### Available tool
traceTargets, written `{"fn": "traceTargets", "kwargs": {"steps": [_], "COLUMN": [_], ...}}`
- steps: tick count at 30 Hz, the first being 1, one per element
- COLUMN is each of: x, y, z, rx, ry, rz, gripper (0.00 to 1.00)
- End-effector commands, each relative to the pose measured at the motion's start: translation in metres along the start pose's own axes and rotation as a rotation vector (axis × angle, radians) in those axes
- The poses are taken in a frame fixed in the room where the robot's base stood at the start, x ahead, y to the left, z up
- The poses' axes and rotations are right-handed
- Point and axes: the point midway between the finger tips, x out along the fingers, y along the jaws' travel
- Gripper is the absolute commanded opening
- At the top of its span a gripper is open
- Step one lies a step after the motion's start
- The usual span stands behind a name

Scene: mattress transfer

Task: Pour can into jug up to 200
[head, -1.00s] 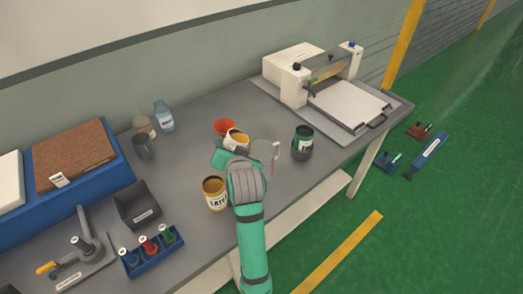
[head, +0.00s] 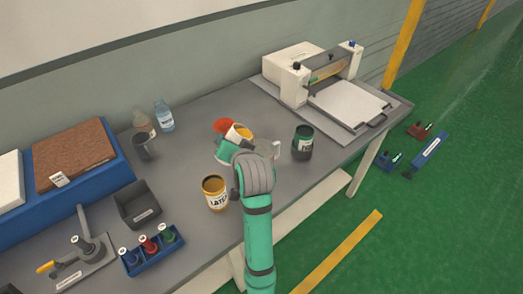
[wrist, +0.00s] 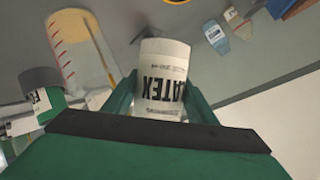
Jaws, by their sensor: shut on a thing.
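My gripper (wrist: 152,100) is shut on a white can (wrist: 162,72) marked LATEX, one finger on each side. In the head view the held can (head: 234,132) is tilted, and yellow shows at its opening. The clear jug (wrist: 80,48) with red measuring marks is to the left of the can in the wrist view. In the head view the jug (head: 272,147) is just right of the can and partly hidden by my arm. I cannot make out a stream or the liquid level in the jug.
A yellow LATEX can (head: 215,194) stands left of my arm, and a dark green can (head: 303,143) stands right of the jug. A red-orange object (head: 223,125) is behind my gripper. A black bin (head: 137,204) and bottles (head: 164,116) are further left.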

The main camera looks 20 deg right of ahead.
Motion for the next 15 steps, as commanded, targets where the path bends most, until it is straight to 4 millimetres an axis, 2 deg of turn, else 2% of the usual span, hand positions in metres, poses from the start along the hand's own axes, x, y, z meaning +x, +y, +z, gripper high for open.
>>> {"fn": "traceTargets", "kwargs": {"steps": [15], "x": [-0.0014], "y": [0.0], "z": [-0.0032], "rx": [0.049], "ry": [-0.016], "rz": [-0.02], "gripper": [0.18]}}
